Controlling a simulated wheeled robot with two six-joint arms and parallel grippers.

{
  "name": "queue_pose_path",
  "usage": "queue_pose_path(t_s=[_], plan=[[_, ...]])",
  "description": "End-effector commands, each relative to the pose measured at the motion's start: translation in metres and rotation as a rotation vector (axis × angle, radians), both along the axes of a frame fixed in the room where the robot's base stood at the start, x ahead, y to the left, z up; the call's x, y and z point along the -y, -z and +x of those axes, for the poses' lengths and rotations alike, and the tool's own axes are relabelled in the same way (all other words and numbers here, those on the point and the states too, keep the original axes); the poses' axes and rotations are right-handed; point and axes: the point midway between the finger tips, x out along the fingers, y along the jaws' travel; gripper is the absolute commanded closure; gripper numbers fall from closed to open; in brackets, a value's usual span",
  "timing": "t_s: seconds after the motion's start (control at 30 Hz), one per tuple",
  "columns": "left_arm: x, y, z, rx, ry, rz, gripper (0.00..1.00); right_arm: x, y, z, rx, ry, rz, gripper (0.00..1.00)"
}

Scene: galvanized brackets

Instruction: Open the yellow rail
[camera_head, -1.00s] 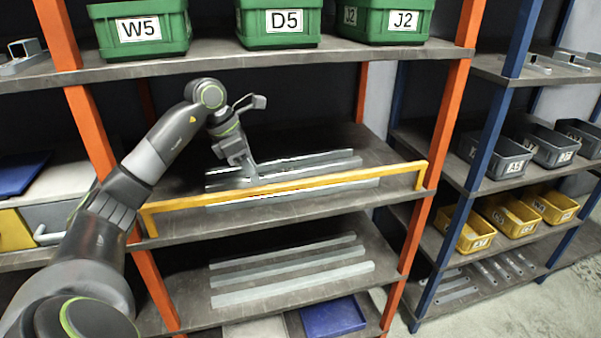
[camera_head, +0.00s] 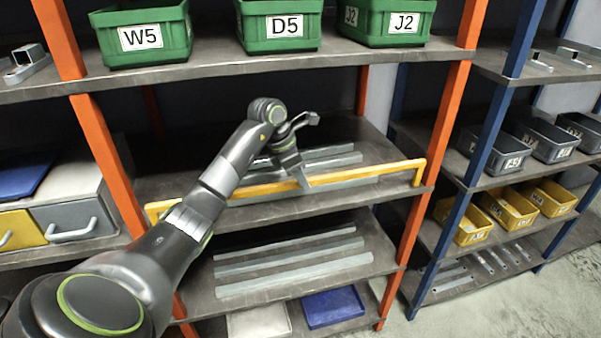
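The yellow rail (camera_head: 352,175) runs across the front of the middle shelf (camera_head: 357,199) between the two orange posts. Its right end is bent and stands at the right post, and its left end shows near the left post. My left arm crosses in front of part of the rail's left half. My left gripper (camera_head: 302,182) is at the rail near its middle, with a finger pointing down and seeming to meet the bar. Whether it is open or shut, or grips the bar, I cannot tell. My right gripper is not in view.
Grey metal bars (camera_head: 330,158) lie on the middle shelf behind the rail, and several more (camera_head: 295,268) lie on the shelf below. Green bins (camera_head: 279,30) stand on the shelf above. A blue-post rack (camera_head: 489,135) with bins stands at right.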

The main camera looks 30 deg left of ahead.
Motion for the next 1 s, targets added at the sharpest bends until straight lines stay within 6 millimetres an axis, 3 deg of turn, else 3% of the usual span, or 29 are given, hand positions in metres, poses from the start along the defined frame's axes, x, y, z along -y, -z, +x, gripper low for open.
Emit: queue_pose_path(t_s=[0.27, 0.6, 1.0], plan=[[0.0003, 0.0023, 0.0006, 0.001, 0.000, 0.001, 0.62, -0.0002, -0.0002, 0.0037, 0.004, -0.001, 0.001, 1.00], [0.0002, 0.0021, 0.0004, 0.000, -0.001, 0.000, 1.00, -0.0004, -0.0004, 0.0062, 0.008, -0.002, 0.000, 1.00], [-0.0064, 0.0041, 0.0004, 0.011, -0.002, 0.013, 1.00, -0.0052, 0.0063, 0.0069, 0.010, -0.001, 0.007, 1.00]])
